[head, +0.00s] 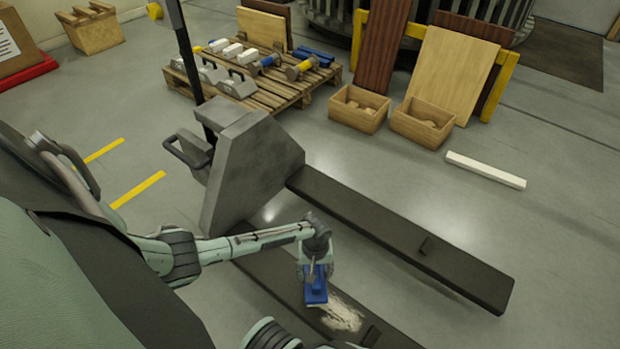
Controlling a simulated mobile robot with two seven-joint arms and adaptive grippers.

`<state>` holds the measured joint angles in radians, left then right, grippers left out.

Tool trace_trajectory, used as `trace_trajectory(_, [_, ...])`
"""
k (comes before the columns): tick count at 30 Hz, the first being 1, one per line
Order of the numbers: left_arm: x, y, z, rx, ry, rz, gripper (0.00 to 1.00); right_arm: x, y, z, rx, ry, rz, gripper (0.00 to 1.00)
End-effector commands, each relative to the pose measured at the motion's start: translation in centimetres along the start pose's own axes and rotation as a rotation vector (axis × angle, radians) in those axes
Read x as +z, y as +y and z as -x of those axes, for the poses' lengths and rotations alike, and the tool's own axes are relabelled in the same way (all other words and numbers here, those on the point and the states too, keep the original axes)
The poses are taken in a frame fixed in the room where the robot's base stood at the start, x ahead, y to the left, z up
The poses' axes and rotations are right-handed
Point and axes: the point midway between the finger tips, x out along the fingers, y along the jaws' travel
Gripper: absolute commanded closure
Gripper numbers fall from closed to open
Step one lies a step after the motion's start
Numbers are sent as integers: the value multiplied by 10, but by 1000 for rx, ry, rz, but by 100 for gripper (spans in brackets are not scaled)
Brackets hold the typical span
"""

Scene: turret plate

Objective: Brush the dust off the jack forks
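The pallet jack (245,165) stands in front of me, its two dark forks running to the lower right. A pale patch of dust (342,312) lies on the near fork (275,268). The far fork (400,235) shows no dust that I can see. My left gripper (317,270) is over the near fork, shut on a blue brush (316,291) and pointing down. The brush is at the upper left edge of the dust and hides part of the fork; whether its bristles touch is hidden.
A wooden pallet (275,95) with tools stands behind the jack. Two wooden boxes (358,108) and leaning boards (450,70) stand at the back. A white bar (485,170) lies on the floor at right. The floor around the forks is clear.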

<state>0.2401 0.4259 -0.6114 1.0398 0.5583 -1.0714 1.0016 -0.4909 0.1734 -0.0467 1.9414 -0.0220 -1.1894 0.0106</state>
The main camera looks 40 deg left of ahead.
Motion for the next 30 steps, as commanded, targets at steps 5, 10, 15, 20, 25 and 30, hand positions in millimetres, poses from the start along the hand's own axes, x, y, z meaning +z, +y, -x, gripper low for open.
trace_trajectory(5, [-2, -1, 9, 1, 0, 0, 68, 6, -3, -13, -10, -8, -2, 51])
trace_trajectory(10, [-3, -2, 12, 1, 0, 1, 68, 10, -5, -22, -15, -11, -3, 51])
trace_trajectory(15, [-3, -2, 12, 1, 0, 0, 68, 10, -6, -24, -16, -9, -3, 51])
trace_trajectory(20, [-3, -1, 12, 1, 1, 0, 68, 10, -6, -24, -16, -9, -3, 51])
trace_trajectory(25, [-17, 21, 36, 7, 7, -18, 68, 10, -6, -24, -16, -9, -3, 51])
trace_trajectory(30, [-43, 77, 108, 10, 13, -80, 68, 9, -6, -24, -16, -9, -3, 51])
